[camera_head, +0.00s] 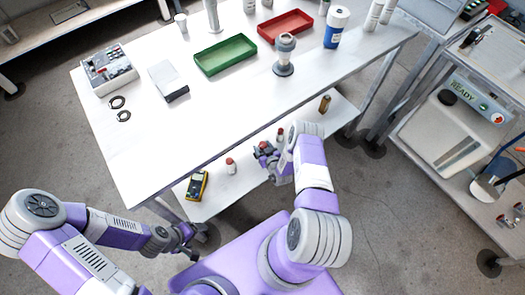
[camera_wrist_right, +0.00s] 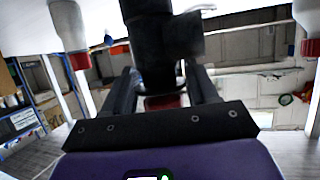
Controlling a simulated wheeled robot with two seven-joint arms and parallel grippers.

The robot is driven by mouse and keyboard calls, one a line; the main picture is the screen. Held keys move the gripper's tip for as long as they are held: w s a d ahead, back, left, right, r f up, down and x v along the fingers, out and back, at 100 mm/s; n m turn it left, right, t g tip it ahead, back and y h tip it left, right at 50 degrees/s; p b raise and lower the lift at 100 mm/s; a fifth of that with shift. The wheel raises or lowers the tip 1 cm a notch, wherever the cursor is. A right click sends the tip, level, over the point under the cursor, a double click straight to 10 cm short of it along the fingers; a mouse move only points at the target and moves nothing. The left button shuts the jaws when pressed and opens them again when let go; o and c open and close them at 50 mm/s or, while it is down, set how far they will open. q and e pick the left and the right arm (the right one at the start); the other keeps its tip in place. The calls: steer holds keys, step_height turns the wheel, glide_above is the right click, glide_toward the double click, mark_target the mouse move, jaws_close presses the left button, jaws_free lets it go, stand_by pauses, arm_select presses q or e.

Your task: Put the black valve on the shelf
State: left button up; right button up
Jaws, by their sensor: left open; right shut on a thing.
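The black valve (camera_wrist_right: 152,45) fills the upper middle of the right wrist view, between the two dark fingers of my right gripper (camera_wrist_right: 165,88), which is shut on it. In the head view my right gripper (camera_head: 266,154) is over the lower shelf (camera_head: 240,186) of the white table, at its front edge. The valve is small and partly hidden by the gripper there, and I cannot tell whether it touches the shelf. My left gripper (camera_head: 190,247) is open and empty, low at the left, in front of the table.
A yellow multimeter (camera_head: 197,186), a red-capped bottle (camera_head: 231,166) and a brown bottle (camera_head: 324,104) stand on the lower shelf. The white tabletop (camera_head: 190,125) overhangs it, carrying a green tray (camera_head: 225,56), a red tray (camera_head: 285,26) and a grey device (camera_head: 284,58). A cart (camera_head: 410,150) stands right.

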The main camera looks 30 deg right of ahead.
step_height(320, 180, down, 3)
steer(key=shift+b, duration=0.6)
steer(key=shift+r, duration=0.1)
steer(key=o, duration=1.3)
steer(key=shift+c, duration=0.2)
steer(key=p+v, duration=0.5)
steer(key=v, duration=0.7)
